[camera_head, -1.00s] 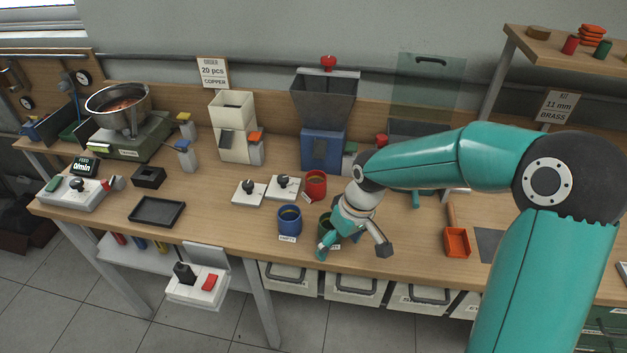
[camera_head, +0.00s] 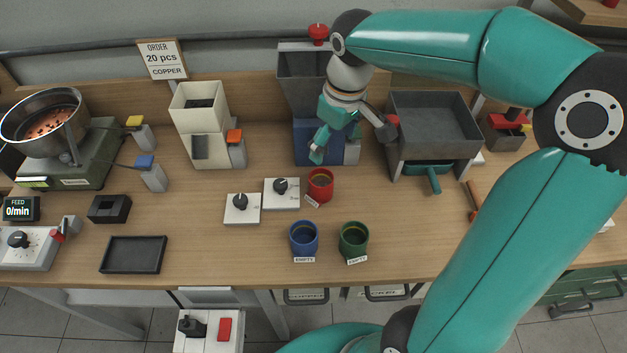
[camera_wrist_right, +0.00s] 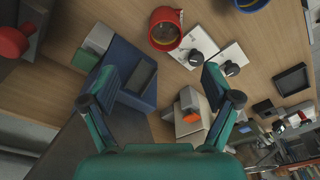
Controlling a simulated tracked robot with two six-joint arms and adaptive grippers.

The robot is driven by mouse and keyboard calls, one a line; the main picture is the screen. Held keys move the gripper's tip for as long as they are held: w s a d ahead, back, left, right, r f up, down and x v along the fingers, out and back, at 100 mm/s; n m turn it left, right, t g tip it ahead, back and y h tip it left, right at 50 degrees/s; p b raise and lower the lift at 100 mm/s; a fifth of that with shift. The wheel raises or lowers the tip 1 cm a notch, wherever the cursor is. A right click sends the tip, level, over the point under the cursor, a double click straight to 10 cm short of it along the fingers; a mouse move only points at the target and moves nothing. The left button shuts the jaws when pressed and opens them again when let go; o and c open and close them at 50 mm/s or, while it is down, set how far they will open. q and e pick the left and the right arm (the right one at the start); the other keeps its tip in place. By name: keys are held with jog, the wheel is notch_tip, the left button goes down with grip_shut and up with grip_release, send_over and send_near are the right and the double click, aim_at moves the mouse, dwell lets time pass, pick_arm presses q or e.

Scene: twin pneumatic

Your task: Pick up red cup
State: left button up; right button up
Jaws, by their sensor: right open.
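The red cup (camera_head: 320,186) stands upright on the bench, behind the blue cup (camera_head: 304,238) and the green cup (camera_head: 353,239). It also shows in the right wrist view (camera_wrist_right: 165,29), at the top, beyond the fingertips. My right gripper (camera_head: 351,144) is open and empty, above and behind the red cup, in front of the blue machine with the grey hopper. Its two spread fingers also show in the right wrist view (camera_wrist_right: 160,82), with the red cup apart from both. My left gripper is not in view.
Two white dial plates (camera_head: 241,208) (camera_head: 281,193) lie left of the red cup; the nearer one almost touches it. The blue machine (camera_head: 309,140) stands behind the cup. A grey tray stand (camera_head: 433,122) is at right. A black tray (camera_head: 134,254) lies at left.

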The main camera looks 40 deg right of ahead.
send_over(320, 183)
jog(key=s, duration=0.2)
jog(key=f, duration=1)
jog(key=shift+s+a, duration=0.1)
jog(key=shift+a, duration=0.25)
jog(key=shift+w+a+f+p, duration=0.1)
jog(key=shift+a+f+p, duration=0.05)
jog(key=shift+f, duration=0.7)
jog(key=shift+w+a+f+p, duration=0.1)
jog(key=shift+w+f+p, duration=0.1)
jog(key=shift+f, duration=0.65)
jog(key=shift+w+a+f+p, duration=0.1)
jog(key=shift+a+f+p, duration=0.05)
jog(key=shift+f, duration=0.7)
jog(key=shift+s, duration=0.1)
jog(key=shift+c, duration=0.3)
jog(key=c, duration=1.4)
jog(key=shift+r, duration=0.2)
